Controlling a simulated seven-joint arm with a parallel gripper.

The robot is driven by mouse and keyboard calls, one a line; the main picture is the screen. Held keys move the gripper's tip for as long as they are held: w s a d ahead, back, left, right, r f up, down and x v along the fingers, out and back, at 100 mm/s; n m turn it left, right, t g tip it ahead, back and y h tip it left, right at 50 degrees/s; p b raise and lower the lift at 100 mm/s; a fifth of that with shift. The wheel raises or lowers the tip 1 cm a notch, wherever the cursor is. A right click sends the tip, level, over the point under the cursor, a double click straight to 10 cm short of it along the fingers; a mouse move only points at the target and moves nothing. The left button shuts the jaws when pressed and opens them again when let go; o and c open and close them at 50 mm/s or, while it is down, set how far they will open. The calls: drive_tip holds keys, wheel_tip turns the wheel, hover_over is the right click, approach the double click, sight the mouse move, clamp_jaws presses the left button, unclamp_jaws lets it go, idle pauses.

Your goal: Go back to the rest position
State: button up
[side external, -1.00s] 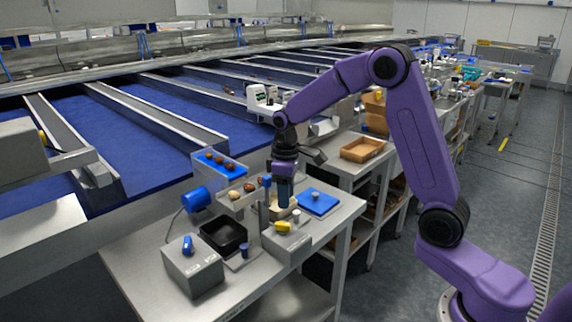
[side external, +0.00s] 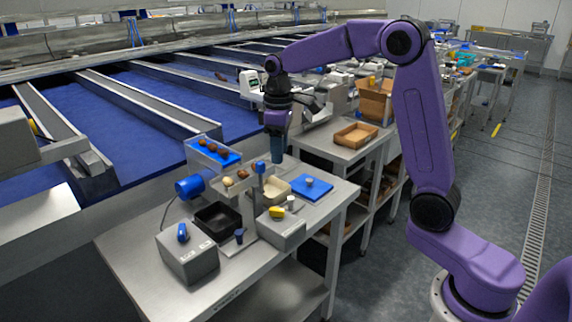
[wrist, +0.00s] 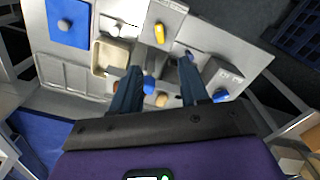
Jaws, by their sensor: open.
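My gripper (side external: 277,158) hangs pointing down above the back of the steel table, raised clear of the things on it. In the wrist view my gripper (wrist: 160,70) shows two dark blue fingers spread apart, with nothing held between them. Below the fingers, the wrist view shows a blue knob (wrist: 149,84) and some dates, partly hidden by the fingers.
The table holds a blue tray of dates (side external: 213,150), a black bin (side external: 217,221), a cream tray (side external: 275,191), a blue board (side external: 309,187), a yellow piece (side external: 276,212) and a grey box (side external: 188,257). A cardboard tray (side external: 355,135) stands on the neighbouring table.

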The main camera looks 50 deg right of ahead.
drive_tip(key=s+a+n, duration=0.2)
drive_tip(key=s+a, duration=0.4)
drive_tip(key=s, duration=0.2)
drive_tip(key=s+f+n, duration=0.2)
drive_tip(key=s, duration=1)
drive_tip(key=s+f+n, duration=0.2)
drive_tip(key=s+f, duration=0.1)
drive_tip(key=s, duration=1)
drive_tip(key=shift+s+d, duration=0.15)
drive_tip(key=shift+d, duration=0.05)
